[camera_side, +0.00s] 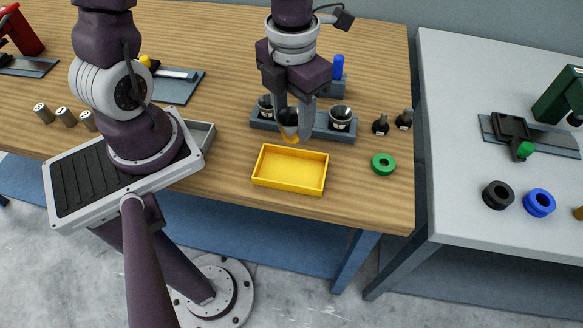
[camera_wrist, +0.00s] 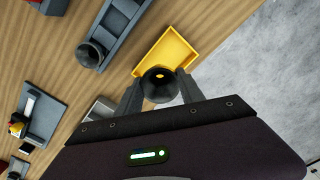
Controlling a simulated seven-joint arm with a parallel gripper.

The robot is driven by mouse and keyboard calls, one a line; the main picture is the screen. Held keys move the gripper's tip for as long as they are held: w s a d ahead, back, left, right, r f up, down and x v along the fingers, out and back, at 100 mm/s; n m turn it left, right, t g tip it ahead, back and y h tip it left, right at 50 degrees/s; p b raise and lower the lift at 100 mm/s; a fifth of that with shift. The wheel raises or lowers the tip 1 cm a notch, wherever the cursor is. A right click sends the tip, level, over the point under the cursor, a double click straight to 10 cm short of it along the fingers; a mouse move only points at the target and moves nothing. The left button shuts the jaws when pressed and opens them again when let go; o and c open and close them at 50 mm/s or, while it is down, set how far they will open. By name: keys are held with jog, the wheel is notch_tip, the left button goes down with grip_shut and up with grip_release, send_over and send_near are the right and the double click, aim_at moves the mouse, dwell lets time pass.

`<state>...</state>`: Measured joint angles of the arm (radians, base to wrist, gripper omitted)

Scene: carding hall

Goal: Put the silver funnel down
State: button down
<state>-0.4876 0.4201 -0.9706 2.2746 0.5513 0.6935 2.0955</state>
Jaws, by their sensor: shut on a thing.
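My gripper (camera_side: 290,137) is shut on the silver funnel (camera_side: 289,117) and holds it above the table, between the grey rack and the yellow tray in the side view. In the wrist view the funnel (camera_wrist: 159,84) sits between my fingertips (camera_wrist: 160,92), its dark round mouth toward the camera, with the yellow tray partly behind it. The yellow tray (camera_side: 290,184) looks empty. My fingers hide part of the rack's middle.
A green ring (camera_side: 383,163) lies right of the yellow tray, with two small dark weights (camera_side: 381,125) behind it. A blue-handled tool (camera_side: 338,69) stands behind the rack. A grey table (camera_side: 460,110) stands to the right. Bare wood lies around the yellow tray.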

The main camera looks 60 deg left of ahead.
jog(key=shift+s+d+m, duration=0.3)
jog(key=shift+d+m, duration=0.05)
jog(key=shift+m, duration=0.35)
notch_tip(320, 180, down, 10)
jog(key=shift+d+r, duration=0.1)
jog(key=c, duration=1)
grip_release()
